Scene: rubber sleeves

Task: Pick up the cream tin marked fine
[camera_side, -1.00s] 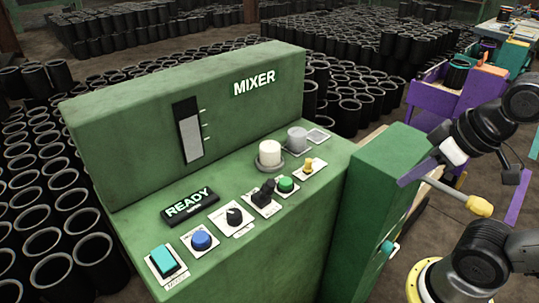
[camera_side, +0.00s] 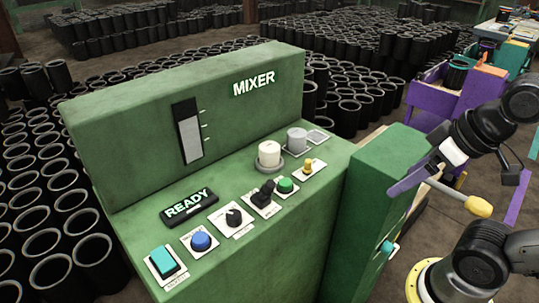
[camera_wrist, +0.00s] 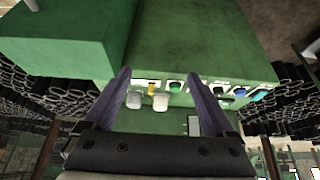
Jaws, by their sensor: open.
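My gripper (camera_wrist: 158,70) is open and empty, with two purple fingers. In the side view, a purple finger (camera_side: 405,183) shows right of the mixer, well apart from the tins.
The panel carries a yellow knob (camera_side: 308,166), green button (camera_side: 286,185), black lever (camera_side: 264,192), dial (camera_side: 234,217), blue button (camera_side: 201,241) and teal switch (camera_side: 163,262). A READY sign (camera_side: 189,204) sits behind them. A green cabinet (camera_side: 365,195) stands between my gripper and the panel.

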